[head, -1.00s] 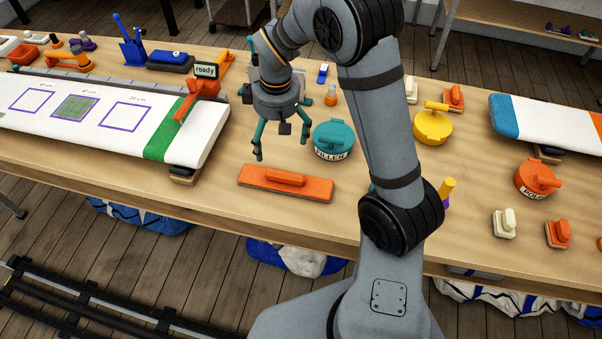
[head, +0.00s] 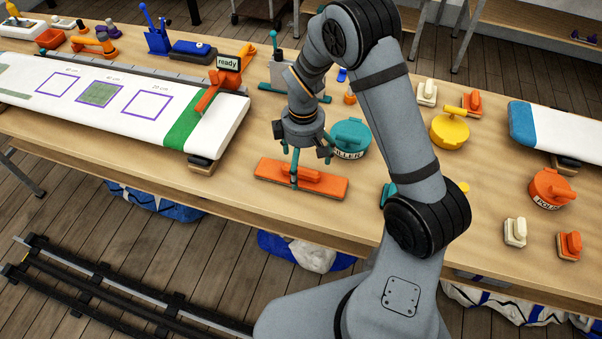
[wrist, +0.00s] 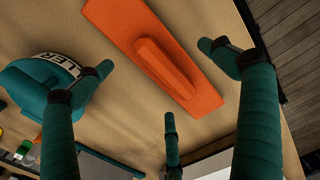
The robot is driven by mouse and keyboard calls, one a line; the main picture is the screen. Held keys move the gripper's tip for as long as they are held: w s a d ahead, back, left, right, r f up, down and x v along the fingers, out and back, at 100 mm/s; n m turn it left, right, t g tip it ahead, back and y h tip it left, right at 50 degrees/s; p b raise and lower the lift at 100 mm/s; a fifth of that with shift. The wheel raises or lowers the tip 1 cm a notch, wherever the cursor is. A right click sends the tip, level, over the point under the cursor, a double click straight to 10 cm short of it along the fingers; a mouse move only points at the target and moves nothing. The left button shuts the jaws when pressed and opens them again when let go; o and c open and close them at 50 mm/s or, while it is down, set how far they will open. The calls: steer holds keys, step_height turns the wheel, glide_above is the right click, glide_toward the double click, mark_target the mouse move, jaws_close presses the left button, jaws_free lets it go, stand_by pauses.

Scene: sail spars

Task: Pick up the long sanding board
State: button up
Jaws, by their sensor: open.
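The long sanding board (head: 322,184) is a flat orange block with a raised orange handle along its middle. It lies on the wooden bench near the front edge. My gripper (head: 297,166) is open and empty above it, pointing down, with a teal finger in front of the handle in the head view. In the wrist view the board (wrist: 178,62) runs diagonally past the spread teal fingers of my gripper (wrist: 155,58). The handle shows between the fingertips, and no finger is closed on it. I cannot tell the exact gap between fingertips and board.
A teal filler tub (head: 352,136) stands close behind the board, beside the left finger in the wrist view (wrist: 35,95). A white sailboard (head: 130,98) with a green band is at left. A yellow tub (head: 449,131) and orange tub (head: 551,188) stand to the right.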

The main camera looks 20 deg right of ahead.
step_height(320, 180, down, 2)
steer(key=shift+f, duration=0.1)
steer(key=c, duration=0.4)
steer(key=c, duration=1)
steer(key=shift+c, duration=0.2)
